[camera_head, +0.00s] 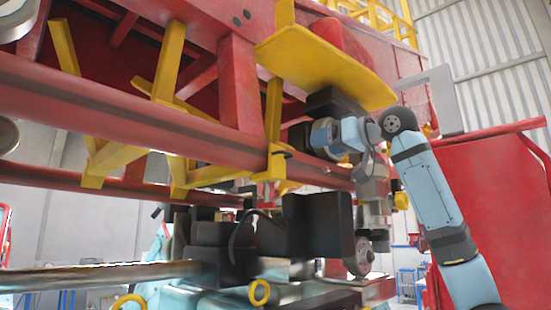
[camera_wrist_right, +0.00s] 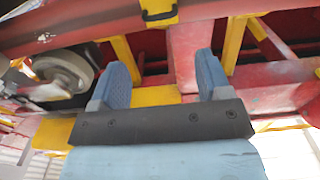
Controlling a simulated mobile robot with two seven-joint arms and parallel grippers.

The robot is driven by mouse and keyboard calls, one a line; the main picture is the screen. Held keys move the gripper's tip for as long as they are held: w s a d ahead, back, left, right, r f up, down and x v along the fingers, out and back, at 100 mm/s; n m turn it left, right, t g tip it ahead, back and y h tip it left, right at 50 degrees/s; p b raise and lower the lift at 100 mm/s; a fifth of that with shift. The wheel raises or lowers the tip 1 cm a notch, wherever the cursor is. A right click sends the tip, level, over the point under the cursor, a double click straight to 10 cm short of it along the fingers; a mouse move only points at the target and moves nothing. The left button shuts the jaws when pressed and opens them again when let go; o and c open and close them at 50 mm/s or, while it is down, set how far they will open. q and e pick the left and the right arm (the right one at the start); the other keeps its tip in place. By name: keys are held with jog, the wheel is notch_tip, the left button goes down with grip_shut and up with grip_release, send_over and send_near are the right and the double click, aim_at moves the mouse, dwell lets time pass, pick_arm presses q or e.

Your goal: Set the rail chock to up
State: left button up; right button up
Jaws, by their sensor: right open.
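My right gripper (camera_head: 302,136) is beside the lower red rail, below the large yellow plate; its fingertips are hard to make out in the head view. In the right wrist view its two blue fingers (camera_wrist_right: 165,75) stand wide apart with nothing between them. A small yellow bracket (camera_head: 275,165) with a dark part sits on the red rail, left of the gripper. My left gripper cannot be made out.
The red rail (camera_head: 130,120) and yellow cross braces (camera_head: 165,60) form a frame close to my arm. The yellow plate (camera_head: 325,65) hangs over the gripper. A red panel (camera_head: 490,190) stands at the right. A pale wheel (camera_wrist_right: 65,72) is left of the fingers.

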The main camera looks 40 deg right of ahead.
aim_at(288, 153)
jog(key=w+p, duration=0.1)
jog(key=w, duration=0.3)
jog(key=w+p, duration=0.1)
jog(key=w, duration=0.3)
jog(key=w+a+p, duration=0.1)
jog(key=w, duration=0.3)
jog(key=shift+w+r, duration=0.1)
jog(key=shift+w+a, duration=0.1)
jog(key=shift+w, duration=0.3)
pick_arm(q)
jog(key=r, duration=0.1)
jog(key=s+r, duration=0.1)
jog(key=r, duration=0.1)
pick_arm(e)
jog(key=shift+c, duration=0.2)
